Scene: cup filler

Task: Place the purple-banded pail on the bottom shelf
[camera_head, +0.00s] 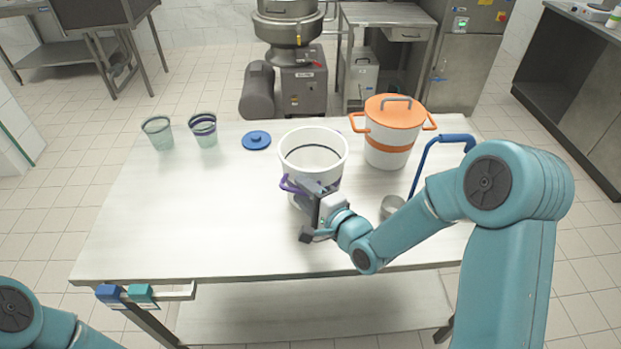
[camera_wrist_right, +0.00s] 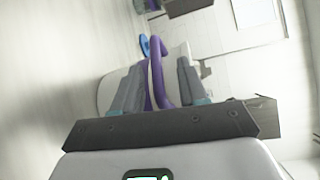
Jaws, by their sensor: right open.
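The pail (camera_head: 313,148) is white with a purple handle, and stands upright on the table near the middle. My right gripper (camera_head: 312,190) is at the pail's near side, by the handle. In the right wrist view the purple handle (camera_wrist_right: 158,62) lies between the two open fingers of my right gripper (camera_wrist_right: 157,88), with a gap showing on each side. The pail's near lower wall is partly hidden by the gripper. The bottom shelf (camera_head: 310,312) is under the table's front edge and its visible part is bare. My left gripper is out of view.
An orange-lidded pot (camera_head: 388,155) stands right of the pail, near a blue tubular handle (camera_head: 430,150) and a small metal cup (camera_head: 391,207). Two clear cups (camera_head: 158,135) and a blue lid (camera_head: 256,140) are at the left. The table's left front (camera_head: 170,220) is clear.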

